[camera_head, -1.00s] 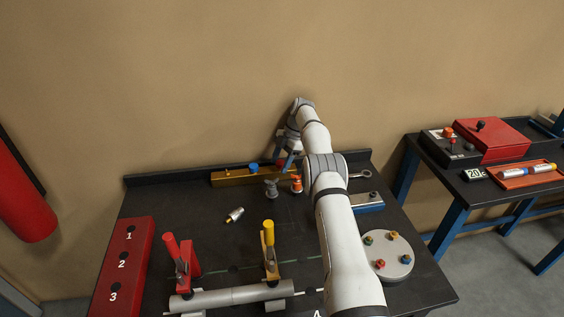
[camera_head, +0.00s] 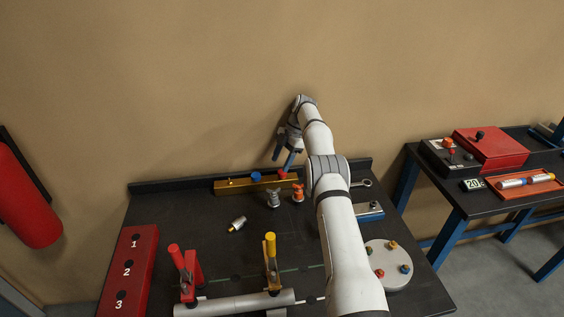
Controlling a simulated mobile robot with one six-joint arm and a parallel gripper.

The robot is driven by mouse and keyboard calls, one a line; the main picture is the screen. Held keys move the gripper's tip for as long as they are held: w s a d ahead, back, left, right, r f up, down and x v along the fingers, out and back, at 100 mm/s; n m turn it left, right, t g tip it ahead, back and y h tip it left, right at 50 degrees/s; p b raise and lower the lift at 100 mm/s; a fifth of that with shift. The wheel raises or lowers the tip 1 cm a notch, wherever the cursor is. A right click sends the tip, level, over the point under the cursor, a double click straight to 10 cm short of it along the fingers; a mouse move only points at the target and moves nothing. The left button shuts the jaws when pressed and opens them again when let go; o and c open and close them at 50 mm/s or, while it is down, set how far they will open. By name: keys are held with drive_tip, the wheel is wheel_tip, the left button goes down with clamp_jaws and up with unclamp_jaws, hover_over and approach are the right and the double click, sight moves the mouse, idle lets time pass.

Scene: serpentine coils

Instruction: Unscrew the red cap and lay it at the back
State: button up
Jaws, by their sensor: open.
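A brass bar (camera_head: 232,187) lies along the back of the black bench. A small red cap (camera_head: 282,174) sits on its right part, and a blue cap (camera_head: 255,176) stands to the left of it. My gripper (camera_head: 283,161) is open, its two blue-grey fingers spread and pointing down just above the red cap. I see nothing between the fingers. One finger partly overlaps the bar's right end, and I cannot tell whether it touches anything.
A grey fitting (camera_head: 273,198) and an orange one (camera_head: 297,192) stand just in front of the bar. A small silver cylinder (camera_head: 237,223) lies in front of them. Clamps (camera_head: 271,262) hold a pipe near the front. A round plate (camera_head: 388,264) is at right.

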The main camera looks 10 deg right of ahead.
drive_tip(key=shift+r, duration=0.6)
drive_tip(key=shift+c, duration=0.2)
